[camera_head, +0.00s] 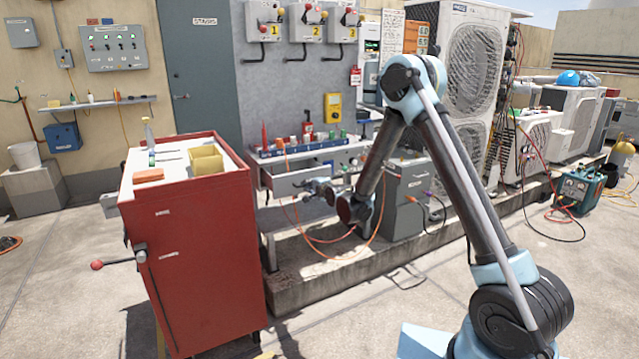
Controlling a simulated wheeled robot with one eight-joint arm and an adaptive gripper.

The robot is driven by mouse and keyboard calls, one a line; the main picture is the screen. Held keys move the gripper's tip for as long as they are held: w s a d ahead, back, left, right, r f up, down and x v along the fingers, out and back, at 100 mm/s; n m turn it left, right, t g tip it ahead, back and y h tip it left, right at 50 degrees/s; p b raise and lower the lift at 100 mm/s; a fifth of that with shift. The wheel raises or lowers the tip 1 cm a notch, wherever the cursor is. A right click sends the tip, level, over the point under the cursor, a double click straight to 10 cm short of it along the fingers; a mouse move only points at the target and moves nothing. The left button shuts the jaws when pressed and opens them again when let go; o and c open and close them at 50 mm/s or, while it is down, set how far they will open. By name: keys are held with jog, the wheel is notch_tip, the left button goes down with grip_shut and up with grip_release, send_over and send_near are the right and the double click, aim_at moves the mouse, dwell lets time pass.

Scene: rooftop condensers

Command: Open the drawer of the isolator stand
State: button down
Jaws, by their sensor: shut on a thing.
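The isolator stand is a grey bench (262,167) below a panel with three numbered isolators (318,22). Its drawer (290,181) has a light grey front under the bench top, and it appears to stand out somewhat from the bench. How far out it is cannot be told exactly. My gripper (318,188) is at the right part of the drawer front, shut on what looks like the drawer's handle. The handle itself is largely hidden by the fingers. My arm comes in from the right and hides part of the bench.
A red cabinet (205,265) with a yellow bin (206,160) on top stands close at left, its lever sticking out. A grey box (408,200) stands right of the bench. Orange hoses (340,258) hang below the drawer. Condensers (472,65) line the right. The front floor is partly clear.

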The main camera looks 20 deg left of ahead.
jog(key=shift+s+d, duration=0.1)
jog(key=shift+d, duration=0.2)
jog(key=c, duration=2)
grip_release()
jog(key=v, duration=1.2)
